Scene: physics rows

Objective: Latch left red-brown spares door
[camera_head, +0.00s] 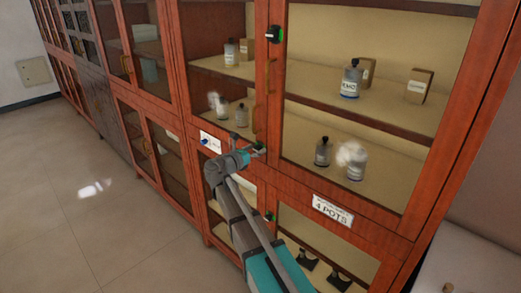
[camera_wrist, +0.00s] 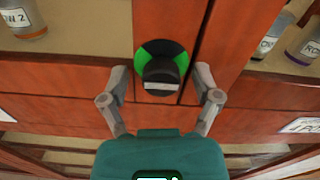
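The red-brown cabinet has glass doors; the upper left door (camera_head: 188,66) and the large upper right door (camera_head: 397,190) meet at a vertical frame strip. My gripper (camera_head: 256,150) is at this strip, low on the upper doors. In the wrist view a round black and green latch knob (camera_wrist: 160,68) sits on red-brown wood, with a grey-edged black handle. My gripper's two fingers (camera_wrist: 160,76) are spread, one on each side of the knob, apart from it. The white label (camera_head: 210,142) left of my gripper is too small to read, so I cannot tell which door is spares.
Bottles (camera_head: 351,80) and boxes (camera_head: 419,86) stand behind glass. A label reads "4 POTS" (camera_head: 332,210). The tiled floor (camera_head: 70,190) at left is clear.

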